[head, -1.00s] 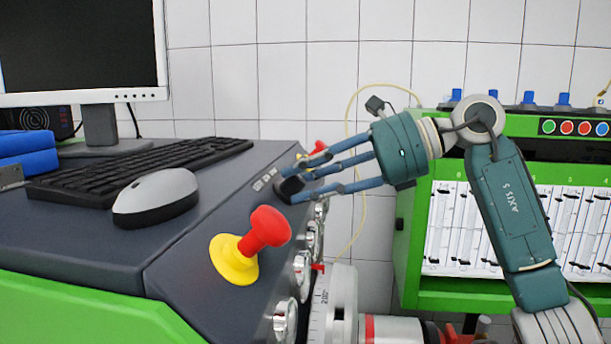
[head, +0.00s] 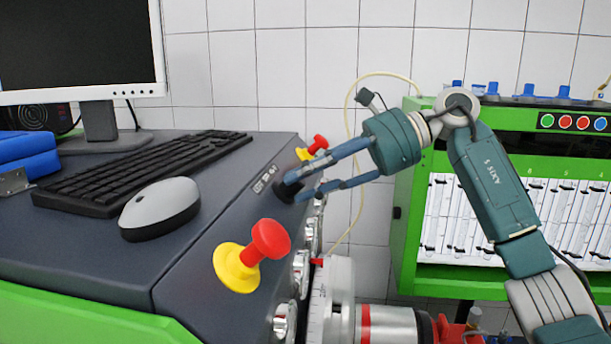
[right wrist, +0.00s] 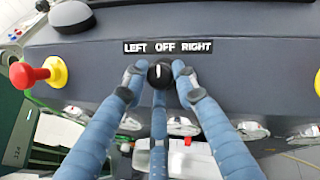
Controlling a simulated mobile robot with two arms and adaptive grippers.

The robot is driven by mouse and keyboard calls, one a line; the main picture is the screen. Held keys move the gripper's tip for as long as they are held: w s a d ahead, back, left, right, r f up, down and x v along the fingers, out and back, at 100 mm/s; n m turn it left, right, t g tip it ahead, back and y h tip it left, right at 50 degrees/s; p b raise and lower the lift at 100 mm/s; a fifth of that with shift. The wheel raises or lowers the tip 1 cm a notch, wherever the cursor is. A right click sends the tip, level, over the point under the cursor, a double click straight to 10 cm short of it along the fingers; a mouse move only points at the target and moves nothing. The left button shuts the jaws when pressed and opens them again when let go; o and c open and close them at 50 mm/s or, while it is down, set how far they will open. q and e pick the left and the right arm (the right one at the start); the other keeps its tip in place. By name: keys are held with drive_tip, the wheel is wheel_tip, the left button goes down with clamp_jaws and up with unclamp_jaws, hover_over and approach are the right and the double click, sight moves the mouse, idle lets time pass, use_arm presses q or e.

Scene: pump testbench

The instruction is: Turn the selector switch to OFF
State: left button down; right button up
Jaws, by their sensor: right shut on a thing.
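The black selector switch (head: 287,191) sits on the dark sloping panel (head: 215,215). In the right wrist view the switch knob (right wrist: 160,74) lies between my fingertips, and its white mark points up, roughly at OFF. The label LEFT OFF RIGHT (right wrist: 168,46) is just above it; the label plate also shows in the head view (head: 265,178). My right gripper (head: 296,188) is shut on the knob, its blue fingers around it; it also shows in the right wrist view (right wrist: 158,80). My left gripper is in neither view.
A red mushroom button on a yellow base (head: 250,255) stands on the panel nearer the camera. A smaller red and yellow button (head: 312,148) is just beyond the switch. A mouse (head: 160,206), keyboard (head: 145,170) and monitor (head: 80,50) are at left. Round gauges (head: 300,270) line the panel's front.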

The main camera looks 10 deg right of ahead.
drive_tip(key=shift+r, duration=0.5)
drive_tip(key=o, duration=0.9)
drive_tip(key=shift+o, duration=0.8)
drive_tip(key=shift+f, duration=0.25)
drive_tip(key=v, duration=1.2)
drive_tip(key=shift+f, duration=0.15)
